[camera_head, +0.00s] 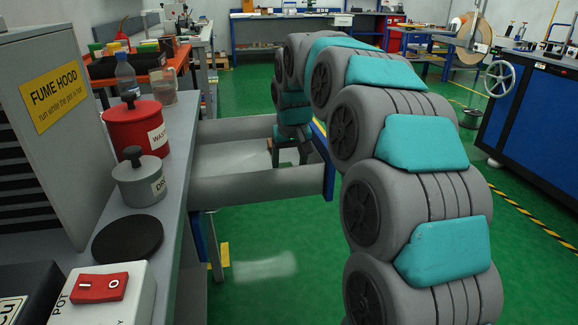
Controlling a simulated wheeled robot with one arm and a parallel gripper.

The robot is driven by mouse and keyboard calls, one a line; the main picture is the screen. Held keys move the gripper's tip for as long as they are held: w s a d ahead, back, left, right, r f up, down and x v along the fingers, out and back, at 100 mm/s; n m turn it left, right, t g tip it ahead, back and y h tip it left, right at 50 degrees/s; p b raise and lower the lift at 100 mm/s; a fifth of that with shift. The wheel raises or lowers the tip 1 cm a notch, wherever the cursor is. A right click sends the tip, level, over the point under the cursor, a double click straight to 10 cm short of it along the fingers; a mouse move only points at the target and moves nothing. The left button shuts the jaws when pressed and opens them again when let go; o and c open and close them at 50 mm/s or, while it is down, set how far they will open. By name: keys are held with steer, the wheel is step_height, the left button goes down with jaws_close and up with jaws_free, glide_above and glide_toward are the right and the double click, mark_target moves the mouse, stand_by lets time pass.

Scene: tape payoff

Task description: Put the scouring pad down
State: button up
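My arm reaches forward and bends down, so that my gripper (288,158) is over or inside an open grey drawer (235,190) with a blue front. The gripper is small and dark in this view. Its two fingers point down, with a greenish patch between them. I cannot tell whether this patch is the scouring pad or part of the gripper, nor whether the fingers are shut. I cannot make out the scouring pad for sure anywhere. A small brown patch shows beside the fingers, and the drawer's near wall hides part of its floor.
The grey bench on the left holds a red waste pot (134,128), a grey lidded pot (140,184), a black disc (128,238), a bottle (127,76) and a switch box (103,296). A fume hood (62,120) stands there.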

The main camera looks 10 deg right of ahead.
steer(key=shift+o, duration=0.3)
steer(key=shift+f, duration=0.25)
steer(key=v, duration=1.2)
steer(key=shift+r, duration=0.4)
